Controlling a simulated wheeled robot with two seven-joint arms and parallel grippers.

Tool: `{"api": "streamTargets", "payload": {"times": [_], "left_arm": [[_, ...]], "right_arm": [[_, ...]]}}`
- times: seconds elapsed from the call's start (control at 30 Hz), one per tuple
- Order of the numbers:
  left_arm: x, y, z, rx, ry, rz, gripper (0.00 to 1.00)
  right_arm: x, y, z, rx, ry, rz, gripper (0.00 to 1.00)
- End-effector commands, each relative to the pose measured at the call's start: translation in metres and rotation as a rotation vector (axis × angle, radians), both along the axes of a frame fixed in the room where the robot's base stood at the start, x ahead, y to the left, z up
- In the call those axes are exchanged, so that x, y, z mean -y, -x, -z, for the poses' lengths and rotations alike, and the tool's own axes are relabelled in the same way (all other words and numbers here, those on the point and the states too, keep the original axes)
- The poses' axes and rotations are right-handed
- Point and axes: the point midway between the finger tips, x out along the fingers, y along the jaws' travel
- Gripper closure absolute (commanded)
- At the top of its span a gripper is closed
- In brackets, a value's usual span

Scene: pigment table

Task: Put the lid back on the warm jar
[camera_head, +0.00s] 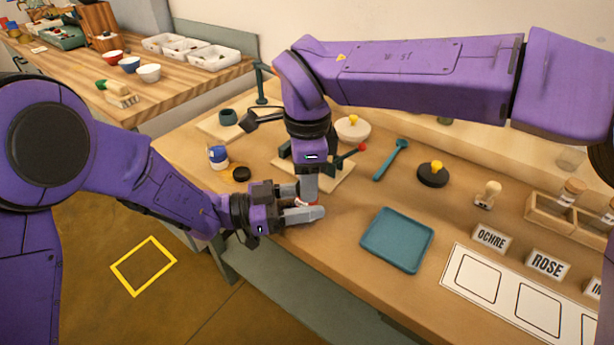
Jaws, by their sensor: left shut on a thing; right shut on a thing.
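My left gripper (306,203) reaches in from the left, low over the front part of the table. It is shut around a small jar (306,204), of which only a red and white sliver shows between the fingers. My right gripper (309,194) points straight down onto the same spot, just above the jar. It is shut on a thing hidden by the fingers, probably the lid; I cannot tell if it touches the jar. A white jar with a blue band (217,157) stands left of the grippers, with a dark round disc (242,174) beside it.
A blue tray (397,240) lies right of the grippers. A blue spoon (391,160), a black disc with a yellow knob (433,174) and a stamp (488,195) lie behind it. Name cards and a white mat (508,301) fill the right. A board with a dark stand is behind the grippers.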

Motion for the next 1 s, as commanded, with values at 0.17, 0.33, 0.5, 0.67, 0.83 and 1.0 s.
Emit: {"api": "streamTargets", "payload": {"times": [0.17, 0.33, 0.5, 0.67, 0.83, 1.0], "left_arm": [[-0.0007, -0.0008, 0.0003, -0.001, 0.000, -0.003, 1.00], [-0.0007, -0.0010, 0.0002, 0.000, 0.000, -0.003, 1.00], [-0.0007, -0.0010, 0.0002, 0.000, 0.000, -0.004, 1.00], [-0.0006, -0.0009, 0.0002, 0.000, 0.000, -0.003, 1.00], [-0.0005, -0.0009, 0.0001, 0.000, 0.000, -0.003, 1.00], [-0.0004, -0.0007, 0.0001, 0.000, 0.000, -0.002, 1.00]], "right_arm": [[-0.0005, 0.0011, 0.0008, -0.007, -0.003, 0.357, 0.94], [-0.0013, 0.0012, 0.0010, -0.007, -0.004, 0.885, 0.94], [-0.0014, 0.0009, 0.0011, -0.008, -0.006, 1.422, 0.94], [-0.0014, 0.0008, 0.0017, -0.007, -0.004, 1.874, 0.94], [-0.0014, 0.0007, 0.0015, -0.005, -0.007, 2.050, 0.94], [-0.0013, 0.0006, 0.0015, -0.005, -0.007, 2.048, 0.32]]}}
